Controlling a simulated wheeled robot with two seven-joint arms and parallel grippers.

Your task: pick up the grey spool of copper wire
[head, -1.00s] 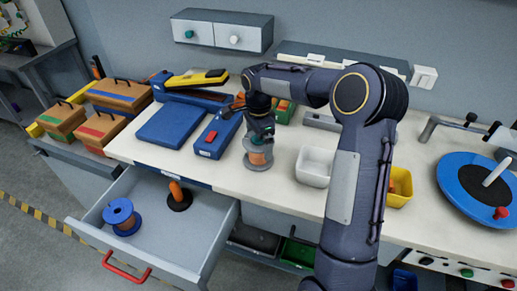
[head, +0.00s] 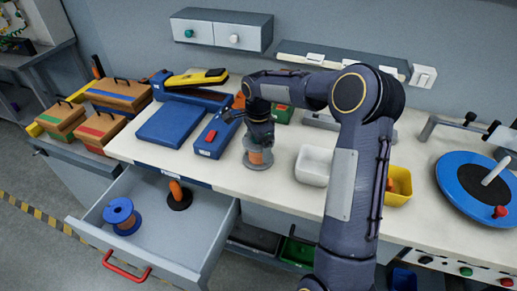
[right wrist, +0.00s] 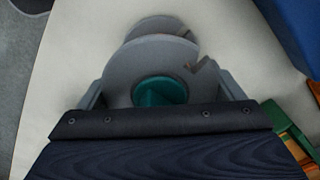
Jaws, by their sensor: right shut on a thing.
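The grey spool of copper wire (head: 257,158) stands upright on the pale bench top, with its orange-brown winding between two grey flanges. My right gripper (head: 259,144) comes down on it from above and is shut on it. The right wrist view shows the spool's grey flange (right wrist: 118,88) and teal hub between the fingers (right wrist: 162,92); the copper winding is hidden there. I see no clear gap between the spool and the bench. My left gripper is not in view.
A white bin (head: 313,166) and a yellow bin (head: 399,187) stand to the right. A blue case (head: 217,134) lies just left of the spool.

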